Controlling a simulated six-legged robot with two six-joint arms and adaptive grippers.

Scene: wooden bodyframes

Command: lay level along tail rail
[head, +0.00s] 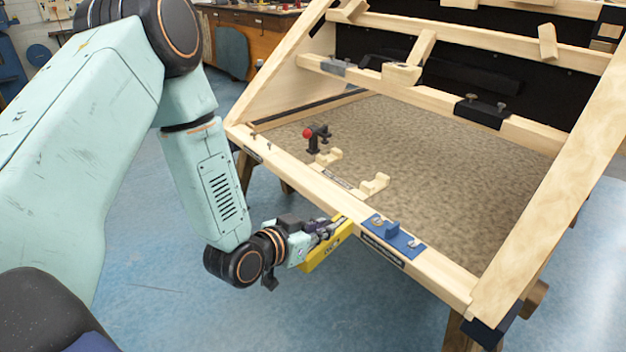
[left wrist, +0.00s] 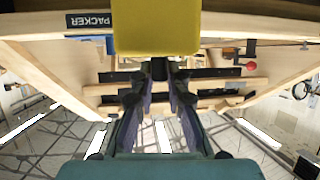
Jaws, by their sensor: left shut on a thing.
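My left gripper (head: 322,232) is shut on the level, at the outer side of the rail. In the left wrist view the yellow level (left wrist: 158,28) fills the top middle, beyond the dark fingers of the left gripper (left wrist: 160,85). Part of the level is hidden by the gripper. My right gripper is not in view.
A blue clamp block (head: 394,230) is bolted on the rail just right of the level. Wooden cradles (head: 375,185) and a red-knobbed black clamp (head: 316,137) stand inside the rail. A sloping wooden frame post (head: 555,190) rises at right. The blue floor (head: 180,310) in front is clear.

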